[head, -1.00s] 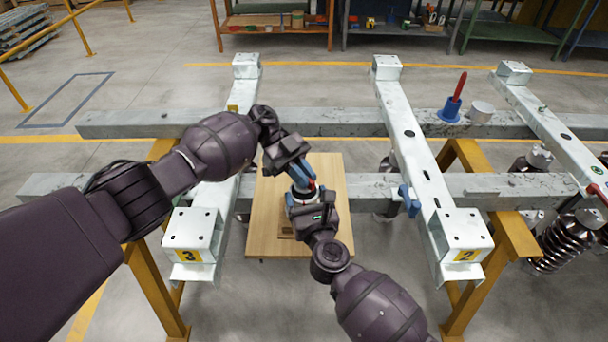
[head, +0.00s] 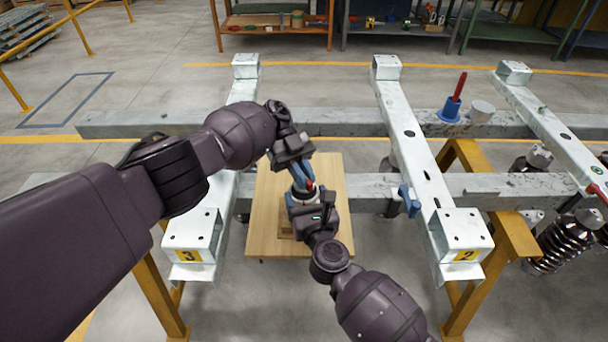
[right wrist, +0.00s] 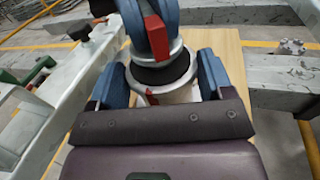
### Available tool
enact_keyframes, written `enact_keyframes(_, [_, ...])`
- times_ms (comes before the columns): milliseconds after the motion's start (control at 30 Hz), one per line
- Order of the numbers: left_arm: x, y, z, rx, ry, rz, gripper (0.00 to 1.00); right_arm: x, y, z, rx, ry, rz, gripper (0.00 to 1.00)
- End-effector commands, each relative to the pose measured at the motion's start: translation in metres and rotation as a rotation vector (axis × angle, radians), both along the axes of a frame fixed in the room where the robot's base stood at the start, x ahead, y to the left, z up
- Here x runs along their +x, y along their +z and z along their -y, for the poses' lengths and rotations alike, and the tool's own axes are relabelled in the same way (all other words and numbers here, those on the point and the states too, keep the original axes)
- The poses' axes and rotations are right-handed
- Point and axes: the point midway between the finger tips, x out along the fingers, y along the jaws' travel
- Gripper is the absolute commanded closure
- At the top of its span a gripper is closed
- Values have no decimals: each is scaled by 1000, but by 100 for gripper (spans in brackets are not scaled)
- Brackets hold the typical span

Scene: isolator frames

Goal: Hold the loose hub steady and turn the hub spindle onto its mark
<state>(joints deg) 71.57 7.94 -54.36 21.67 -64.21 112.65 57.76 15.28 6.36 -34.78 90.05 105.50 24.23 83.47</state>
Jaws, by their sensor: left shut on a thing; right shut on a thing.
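The loose hub (right wrist: 182,94) is a pale cylinder with a black collar, standing upright on a wooden board. In the head view it shows only partly (head: 303,196), between my two grippers. My right gripper (head: 308,204) is shut on the hub from the near side, with one blue finger on each side in the right wrist view. My left gripper (head: 302,180) is shut from above on the hub spindle, which its fingers mostly hide. A red block (right wrist: 157,36) shows at the left fingers, and a red mark (right wrist: 149,96) on the hub's front. Their exact alignment is hard to tell.
The wooden board (head: 328,180) lies between two pale beams numbered 3 (head: 190,232) and 2 (head: 462,232). A blue clamp (head: 409,201) sits at the right beam. A blue holder with a red handle (head: 452,105) and a grey cylinder (head: 481,111) stand farther right.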

Motion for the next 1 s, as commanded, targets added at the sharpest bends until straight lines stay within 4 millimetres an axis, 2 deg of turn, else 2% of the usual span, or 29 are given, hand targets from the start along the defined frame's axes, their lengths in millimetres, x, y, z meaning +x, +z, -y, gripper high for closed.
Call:
enact_keyframes(167, [0, -2, -1, 3, 3, -1, 100, 0, 1, -1, 1, 2, 3, 100])
enact_keyframes(200, [0, -2, -1, 3, 3, -1, 83, 0, 1, -1, 1, 2, 3, 100])
enact_keyframes(333, [0, -1, -1, 2, 3, -1, 64, 0, 1, -1, 1, 2, 2, 100])
enact_keyframes(733, [1, 3, 0, -1, 1, 1, 64, 0, 1, -1, 1, 1, 2, 100])
enact_keyframes(1000, [1, 22, -1, -1, 1, 3, 64, 0, 1, 0, 1, 1, 2, 100])
